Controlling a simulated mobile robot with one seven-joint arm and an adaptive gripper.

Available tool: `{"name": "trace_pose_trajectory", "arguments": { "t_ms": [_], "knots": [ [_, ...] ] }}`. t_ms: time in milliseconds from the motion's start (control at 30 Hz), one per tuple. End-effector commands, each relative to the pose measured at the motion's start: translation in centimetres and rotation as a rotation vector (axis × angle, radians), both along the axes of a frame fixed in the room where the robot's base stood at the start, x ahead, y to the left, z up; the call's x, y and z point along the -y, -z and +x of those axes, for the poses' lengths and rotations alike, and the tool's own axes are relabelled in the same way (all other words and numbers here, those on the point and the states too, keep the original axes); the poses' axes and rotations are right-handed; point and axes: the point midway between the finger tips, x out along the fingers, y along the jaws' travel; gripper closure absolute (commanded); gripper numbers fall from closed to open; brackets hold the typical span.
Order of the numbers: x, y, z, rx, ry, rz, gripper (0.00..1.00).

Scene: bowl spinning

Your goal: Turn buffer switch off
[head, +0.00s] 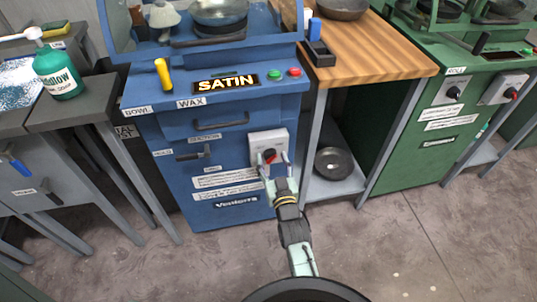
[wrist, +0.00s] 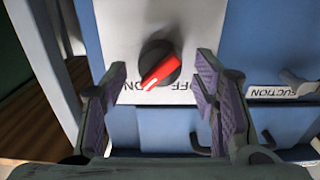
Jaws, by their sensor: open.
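The buffer switch is a red knob (wrist: 163,68) on a black round base, set in a pale box (head: 267,137) on the front of the blue machine (head: 230,130) with the SATIN sign. In the wrist view, the labels appear upside down, ON at the left and OFF to its right. The knob's white-marked end points down-left, towards ON. My gripper (wrist: 161,72) is open, with one purple-padded finger on each side of the knob in that view. In the head view, my gripper (head: 274,167) is at the switch box and partly hides it. I cannot tell whether the fingers touch the knob.
A suction handle (head: 195,154) is left of the switch box. Green and red buttons (head: 284,74) sit above it. A wooden bench (head: 365,50) with a dark bowl (head: 334,163) on its lower shelf stands at the right, then a green machine (head: 440,130). Floor in front is clear.

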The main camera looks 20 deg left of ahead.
Motion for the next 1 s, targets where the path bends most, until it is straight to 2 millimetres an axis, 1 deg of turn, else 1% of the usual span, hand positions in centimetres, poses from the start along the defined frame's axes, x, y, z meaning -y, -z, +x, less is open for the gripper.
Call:
{"name": "trace_pose_trajectory", "arguments": {
  "t_ms": [433, 1000],
  "knots": [
    [0.15, -0.03, 0.05, 0.0, 0.0, 0.0, 0.46],
    [0.13, -0.02, 0.05, 0.0, 0.0, 0.0, 0.83]
  ]
}}
